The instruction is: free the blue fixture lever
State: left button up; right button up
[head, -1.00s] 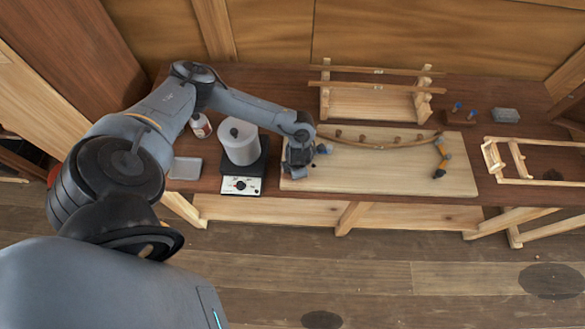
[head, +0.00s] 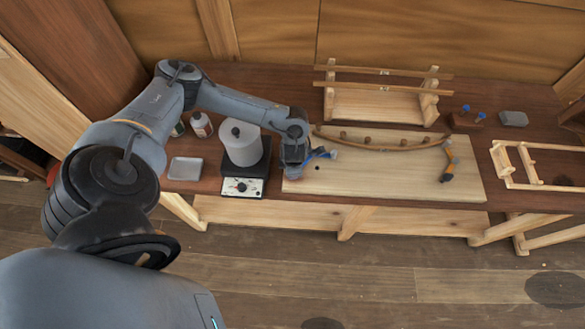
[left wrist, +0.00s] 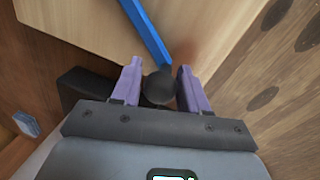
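The blue fixture lever (head: 322,153) is at the left end of the pale board (head: 400,180), beside the curved wooden strip (head: 385,147). In the left wrist view it is a blue bar (left wrist: 147,32) ending in a round black knob (left wrist: 160,84). My left gripper (head: 293,170) is low over the board's left end. Its two purple fingers (left wrist: 159,88) stand apart, one on each side of the knob, with narrow gaps showing. The lever's base is partly hidden by my gripper in the head view. My right gripper is not in view.
An orange and black lever (head: 449,162) is at the strip's right end. Left of the board stand a hot plate (head: 243,188) with a white pot (head: 240,145) and a grey tray (head: 185,168). A wooden frame (head: 380,100) stands behind. The board's front middle is clear.

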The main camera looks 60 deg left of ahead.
pick_arm(q)
jog(key=shift+o, duration=1.1)
notch_tip(320, 180, up, 11)
jog(key=d+p, duration=0.1)
jog(key=d, duration=0.1)
jog(key=shift+s+f, duration=0.2)
jog(key=shift+s, duration=0.2)
